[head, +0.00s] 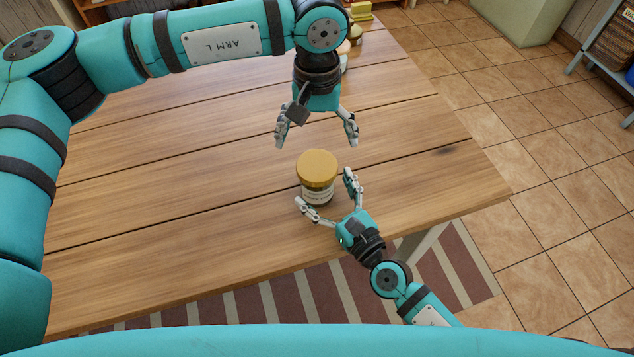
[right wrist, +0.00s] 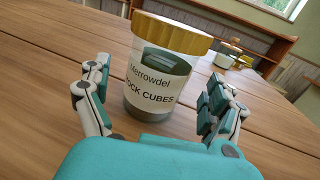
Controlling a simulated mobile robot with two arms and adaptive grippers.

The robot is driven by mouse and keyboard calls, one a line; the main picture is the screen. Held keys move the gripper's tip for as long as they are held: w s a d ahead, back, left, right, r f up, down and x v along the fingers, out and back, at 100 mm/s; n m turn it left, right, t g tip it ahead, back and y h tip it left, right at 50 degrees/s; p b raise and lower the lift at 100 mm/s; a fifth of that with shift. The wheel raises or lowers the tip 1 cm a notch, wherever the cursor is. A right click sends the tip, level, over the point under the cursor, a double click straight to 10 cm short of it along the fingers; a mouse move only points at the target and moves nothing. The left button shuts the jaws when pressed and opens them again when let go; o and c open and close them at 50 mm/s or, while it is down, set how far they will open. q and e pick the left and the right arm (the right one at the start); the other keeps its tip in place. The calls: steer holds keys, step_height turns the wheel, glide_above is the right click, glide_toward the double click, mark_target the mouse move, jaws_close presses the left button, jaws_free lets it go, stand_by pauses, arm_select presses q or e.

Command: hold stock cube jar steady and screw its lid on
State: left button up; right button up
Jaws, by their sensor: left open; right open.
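The stock cube jar (head: 318,191) stands upright on the wooden table, with its yellow lid (head: 317,168) on top. In the right wrist view the jar (right wrist: 150,80) shows a white label reading "STOCK CUBES", and the lid (right wrist: 172,32) sits on its mouth; I cannot tell whether it is screwed tight. My right gripper (head: 328,192) is open at the near side of the jar, with one finger on each side and visible gaps. The right gripper's fingers also frame the jar in the right wrist view (right wrist: 158,95). My left gripper (head: 316,138) is open, pointing down above and beyond the lid, empty.
More jars or containers (head: 354,35) stand at the table's far end, partly behind my left arm. The wooden table (head: 180,200) around the jar is clear. Its right edge drops to a tiled floor, and a striped rug (head: 270,305) lies at the near side.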

steer(key=shift+x, duration=2)
